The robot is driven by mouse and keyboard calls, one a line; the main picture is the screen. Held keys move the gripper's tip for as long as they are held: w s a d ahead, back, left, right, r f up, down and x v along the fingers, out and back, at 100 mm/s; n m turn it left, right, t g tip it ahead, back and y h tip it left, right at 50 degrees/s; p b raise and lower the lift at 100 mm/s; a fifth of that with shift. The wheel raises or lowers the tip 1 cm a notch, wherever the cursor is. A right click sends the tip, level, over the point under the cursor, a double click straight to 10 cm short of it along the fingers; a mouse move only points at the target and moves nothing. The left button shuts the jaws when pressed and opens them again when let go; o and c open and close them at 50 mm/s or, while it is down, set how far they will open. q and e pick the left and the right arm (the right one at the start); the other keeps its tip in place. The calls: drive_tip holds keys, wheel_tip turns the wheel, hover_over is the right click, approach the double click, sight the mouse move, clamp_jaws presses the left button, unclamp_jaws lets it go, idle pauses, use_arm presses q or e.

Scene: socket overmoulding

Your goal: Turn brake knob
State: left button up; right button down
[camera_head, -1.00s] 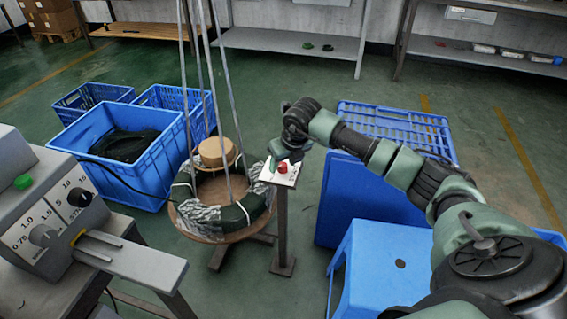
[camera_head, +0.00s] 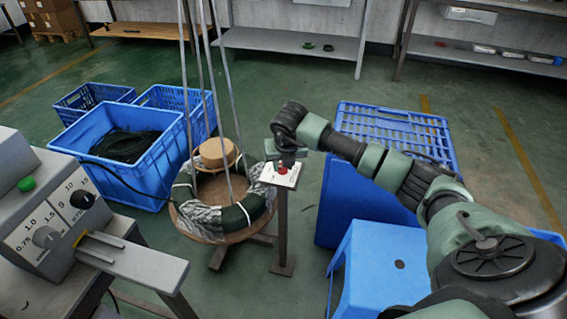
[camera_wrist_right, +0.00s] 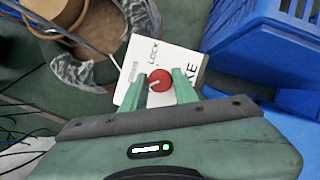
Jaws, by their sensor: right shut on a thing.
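The brake knob is a small red knob (camera_head: 282,170) on a white panel (camera_head: 268,176) at the top of a dark post, in the middle of the head view. In the right wrist view the red knob (camera_wrist_right: 160,80) sits between the two green fingers of my right gripper (camera_wrist_right: 160,88). A pale mark on the knob points down-left. The panel (camera_wrist_right: 146,52) carries the word LOCK and other lettering, partly covered. My right gripper (camera_head: 284,158) is shut on the knob from above. My left gripper is not in view.
Blue crates (camera_head: 165,150) stand farther left. A blue crate (camera_head: 385,120) and a blue stool (camera_head: 385,265) stand right. A grey machine (camera_head: 40,225) is at front left.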

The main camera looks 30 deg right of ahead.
drive_tip(key=shift+w+a+m+h, duration=0.1)
drive_tip(key=shift+m+h, duration=0.3)
drive_tip(key=shift+m, duration=0.6)
drive_tip(key=m, duration=0.2)
drive_tip(key=shift+m+g+h, duration=0.3)
drive_tip(key=shift+g+h, duration=0.1)
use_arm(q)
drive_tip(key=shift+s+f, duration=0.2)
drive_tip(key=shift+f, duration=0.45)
use_arm(e)
drive_tip(key=shift+w+m+g+h, duration=0.1)
drive_tip(key=shift+m+g+h, duration=0.3)
drive_tip(key=shift+m, duration=1.5)
drive_tip(key=c, duration=1.1)
unclamp_jaws()
drive_tip(key=shift+g, duration=0.3)
drive_tip(key=shift+a+r, duration=0.15)
drive_tip(key=shift+r, duration=0.15)
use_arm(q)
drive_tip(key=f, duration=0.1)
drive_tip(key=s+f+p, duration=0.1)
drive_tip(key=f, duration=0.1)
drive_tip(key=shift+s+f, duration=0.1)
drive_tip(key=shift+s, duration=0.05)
use_arm(e)
drive_tip(key=v, duration=0.7)
